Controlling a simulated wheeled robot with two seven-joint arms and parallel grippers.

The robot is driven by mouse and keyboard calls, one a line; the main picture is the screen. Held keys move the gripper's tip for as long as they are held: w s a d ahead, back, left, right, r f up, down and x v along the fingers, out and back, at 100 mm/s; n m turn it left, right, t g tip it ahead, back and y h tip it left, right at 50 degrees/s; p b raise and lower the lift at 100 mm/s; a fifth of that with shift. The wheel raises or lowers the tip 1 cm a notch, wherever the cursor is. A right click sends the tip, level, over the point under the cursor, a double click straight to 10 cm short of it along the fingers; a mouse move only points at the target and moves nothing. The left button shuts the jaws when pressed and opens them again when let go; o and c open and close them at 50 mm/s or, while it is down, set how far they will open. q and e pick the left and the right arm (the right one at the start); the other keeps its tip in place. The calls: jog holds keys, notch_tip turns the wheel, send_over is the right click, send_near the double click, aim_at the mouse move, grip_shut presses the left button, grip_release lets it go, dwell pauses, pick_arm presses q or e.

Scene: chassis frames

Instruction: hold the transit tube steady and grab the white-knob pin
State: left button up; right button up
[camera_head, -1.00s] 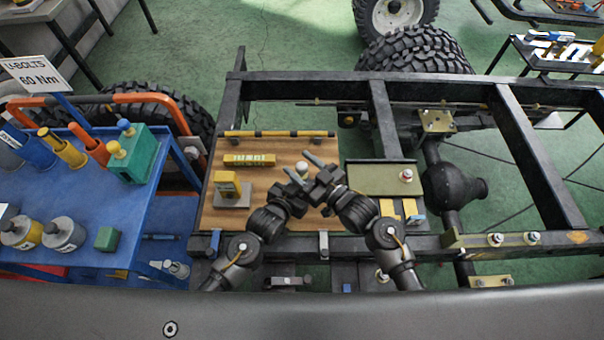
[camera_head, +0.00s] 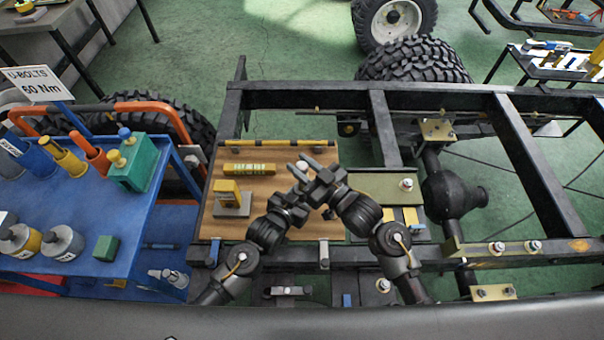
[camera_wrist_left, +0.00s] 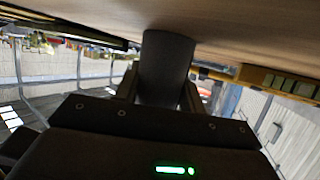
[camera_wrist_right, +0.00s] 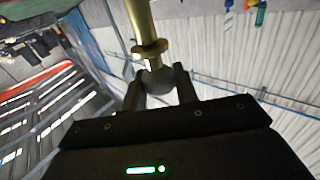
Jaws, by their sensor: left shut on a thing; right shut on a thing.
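My left gripper (camera_wrist_left: 160,95) is shut on the dark grey transit tube (camera_wrist_left: 167,62). In the left wrist view the tube's end meets the wooden board. My right gripper (camera_head: 303,167) is above the board in the head view, its fingers on either side of the white knob (camera_head: 302,165). In the right wrist view my right gripper (camera_wrist_right: 158,88) is shut on this knob (camera_wrist_right: 156,80), which looks grey in shade. The brass pin (camera_wrist_right: 141,25) with a collar extends from it; its far end is out of frame. The arms hide the tube in the head view.
The wooden board (camera_head: 225,230) carries a yellow block on a grey base (camera_head: 231,200) and a yellow-labelled bar (camera_head: 249,169). A green tray (camera_head: 375,188) lies to the right. Black frame rails (camera_head: 440,95) surround this area. A blue cart (camera_head: 75,205) stands at left.

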notch_tip(320, 180, up, 6)
jog(key=shift+f, duration=0.1)
pick_arm(q)
jog(key=o, duration=1.1)
jog(key=shift+o, duration=0.2)
jog(key=shift+s, duration=0.1)
jog(key=v, duration=1.2)
